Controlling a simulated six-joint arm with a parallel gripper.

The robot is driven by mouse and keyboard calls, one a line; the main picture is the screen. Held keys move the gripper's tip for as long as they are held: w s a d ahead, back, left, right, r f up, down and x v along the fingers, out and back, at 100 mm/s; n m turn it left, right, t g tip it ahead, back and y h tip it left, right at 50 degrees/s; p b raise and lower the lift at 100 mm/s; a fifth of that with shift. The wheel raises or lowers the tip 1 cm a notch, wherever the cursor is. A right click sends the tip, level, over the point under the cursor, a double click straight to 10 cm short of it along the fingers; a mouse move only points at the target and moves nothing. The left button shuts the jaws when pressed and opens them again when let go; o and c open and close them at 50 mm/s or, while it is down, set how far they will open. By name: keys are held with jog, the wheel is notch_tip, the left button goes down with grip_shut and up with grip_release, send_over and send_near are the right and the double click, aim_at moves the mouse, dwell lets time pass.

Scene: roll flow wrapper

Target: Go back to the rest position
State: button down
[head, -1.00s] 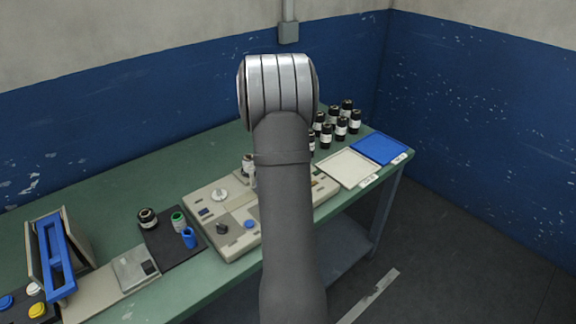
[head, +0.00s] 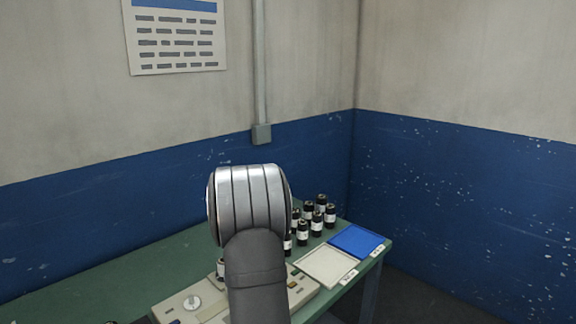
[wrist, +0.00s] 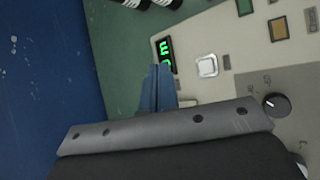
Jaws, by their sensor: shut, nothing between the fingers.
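My gripper (wrist: 157,88) shows in the wrist view, its blue fingers together with nothing between them. It is over the edge of the beige machine panel (wrist: 215,88), beside a green lit display (wrist: 165,52) and a white square button (wrist: 207,66). In the head view my arm stands in front of the beige machine (head: 190,303) and hides much of it. The gripper itself is hidden there behind the arm.
Several dark bottles (head: 317,222) with white labels stand on the green table (head: 115,277) behind the machine. A cream tray (head: 325,265) and a blue tray (head: 356,240) lie at the table's right end. Blue-and-grey walls (head: 460,170) close the corner.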

dwell(0.3)
notch_tip(320, 180, down, 6)
jog(key=shift+r, duration=2.9)
jog(key=s+a+f+m+g, duration=0.1)
jog(key=a, duration=0.2)
jog(key=s+a+f+g, duration=0.1)
jog(key=s+a+f, duration=0.1)
jog(key=a, duration=0.1)
jog(key=s+a+f+m+g, duration=0.1)
jog(key=s+a+f+g, duration=0.1)
jog(key=a, duration=0.1)
jog(key=shift+m, duration=0.3)
jog(key=s+a+f+g, duration=0.1)
jog(key=s+a, duration=0.1)
jog(key=a, duration=0.1)
jog(key=s+a+f+g, duration=0.1)
jog(key=s+a+g, duration=0.1)
jog(key=s+a, duration=0.1)
jog(key=s+a+g+y, duration=0.1)
jog(key=s+a, duration=0.2)
jog(key=a, duration=0.1)
jog(key=shift+f+m, duration=0.3)
jog(key=shift+f, duration=0.1)
jog(key=shift+w, duration=0.1)
